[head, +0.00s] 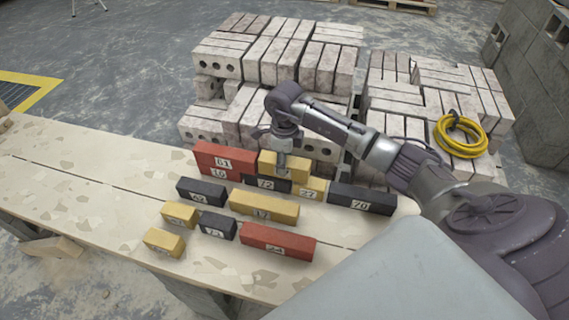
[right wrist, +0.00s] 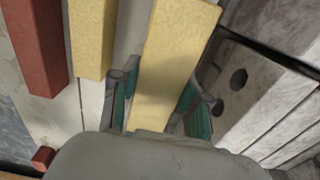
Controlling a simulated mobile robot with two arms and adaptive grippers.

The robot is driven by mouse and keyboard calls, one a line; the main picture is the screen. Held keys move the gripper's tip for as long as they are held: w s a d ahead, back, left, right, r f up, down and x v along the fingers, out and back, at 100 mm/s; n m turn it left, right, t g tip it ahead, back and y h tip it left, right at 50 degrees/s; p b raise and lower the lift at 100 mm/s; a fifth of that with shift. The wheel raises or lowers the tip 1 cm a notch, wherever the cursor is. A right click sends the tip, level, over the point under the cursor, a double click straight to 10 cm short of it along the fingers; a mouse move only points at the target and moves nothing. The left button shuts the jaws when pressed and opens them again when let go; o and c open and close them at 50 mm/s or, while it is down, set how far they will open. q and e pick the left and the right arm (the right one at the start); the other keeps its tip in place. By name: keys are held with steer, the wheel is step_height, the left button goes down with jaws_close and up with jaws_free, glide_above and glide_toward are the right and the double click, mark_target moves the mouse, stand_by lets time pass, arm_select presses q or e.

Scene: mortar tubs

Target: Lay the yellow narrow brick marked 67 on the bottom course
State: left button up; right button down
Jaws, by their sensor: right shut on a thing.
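My right gripper (head: 283,167) is shut on a yellow brick (head: 296,159), seen between its teal fingertips in the right wrist view (right wrist: 170,60). Its mark is hidden by the gripper. It is at the upper level, right of a red brick marked 61 (head: 225,158). I cannot tell whether it touches the bricks beneath. The bottom course shows a red brick (head: 205,169), a black brick marked 72 (head: 283,186), a small yellow brick (head: 318,186) and a black brick (head: 375,199) at the right. My left gripper is not in view.
Loose bricks lie in front: a long yellow one (head: 285,209), a red one (head: 263,239), black ones and small yellow ones (head: 156,238). The stone bench (head: 80,180) is clear at left. Grey block stacks (head: 270,60) and a yellow hose coil (head: 444,142) stand behind.

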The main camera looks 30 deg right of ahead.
steer(key=shift+f, duration=0.7)
steer(key=c, duration=0.6)
jaws_free()
steer(key=shift+f, duration=0.1)
steer(key=shift+r, duration=0.25)
step_height(320, 180, up, 12)
steer(key=shift+f+b, duration=0.1)
steer(key=shift+b, duration=0.3)
steer(key=shift+f, duration=0.1)
